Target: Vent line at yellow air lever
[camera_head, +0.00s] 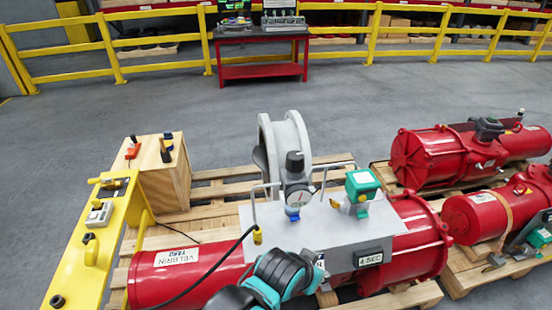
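A red valve actuator (185,281) lies on a wooden pallet. A grey plate (262,215) on top of it carries a round gauge (297,198), a green-topped box (361,181) and small yellow parts. One small yellow part (335,204) sits beside the green-topped box. Another yellow fitting (257,237) sits at the end of a black hose. I cannot tell which one is the air lever. A black and teal part of mine (285,272), seemingly my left arm, comes in at the bottom and covers the plate's front edge. Its fingertips cannot be made out. My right gripper is not seen.
A yellow stand (75,262) with switches is at the left, beside a wooden box (165,178). A grey ring-shaped valve body (290,140) stands behind the plate. More red actuators (435,158) lie on pallets at the right. Open floor reaches a yellow railing and red table (262,71).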

